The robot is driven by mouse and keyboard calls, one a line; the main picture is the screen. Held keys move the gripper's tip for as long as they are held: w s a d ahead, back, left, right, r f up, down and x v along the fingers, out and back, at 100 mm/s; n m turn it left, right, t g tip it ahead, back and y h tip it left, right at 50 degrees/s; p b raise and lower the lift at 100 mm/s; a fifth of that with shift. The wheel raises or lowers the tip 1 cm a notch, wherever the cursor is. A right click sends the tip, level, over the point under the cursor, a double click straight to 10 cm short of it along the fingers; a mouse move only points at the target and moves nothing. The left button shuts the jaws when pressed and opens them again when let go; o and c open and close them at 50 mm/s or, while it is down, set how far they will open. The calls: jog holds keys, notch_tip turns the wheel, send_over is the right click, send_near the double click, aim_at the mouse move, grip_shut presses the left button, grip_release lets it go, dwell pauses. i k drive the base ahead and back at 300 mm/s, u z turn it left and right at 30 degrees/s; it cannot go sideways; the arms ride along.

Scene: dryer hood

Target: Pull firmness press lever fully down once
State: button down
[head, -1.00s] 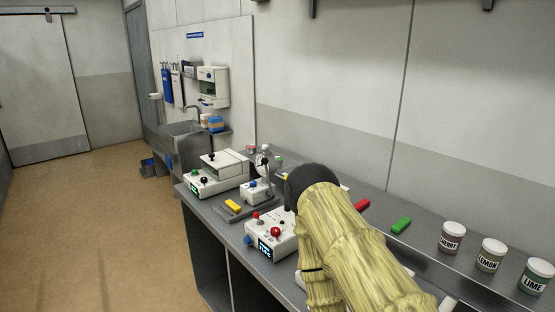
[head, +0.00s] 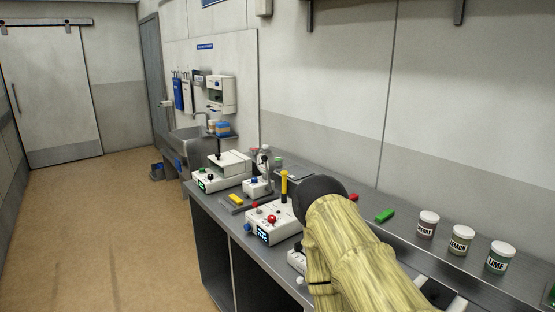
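The firmness press appears to be the small white unit with a blue knob (head: 255,185) on the bench, with a round gauge and post (head: 263,163) behind it. Its lever is too small to make out clearly. My arm, in a pale yellow sleeve, reaches over the bench from the lower right. Its black wrist end (head: 319,195) is right of the press, and my gripper fingers are hidden beyond it.
A white box with a blue display and red knob (head: 272,222) stands in front of the press. Another white device (head: 221,172) is behind left. A yellow block (head: 236,199) lies near the press. A green block (head: 384,216) and labelled jars (head: 461,240) are right. The left floor is clear.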

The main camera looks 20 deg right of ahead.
aim_at(265, 158)
jog(key=u, duration=2)
jog(key=i, duration=1.5)
jog(key=z, duration=3.3)
jog(key=i, duration=0.2)
jog(key=u, duration=0.15)
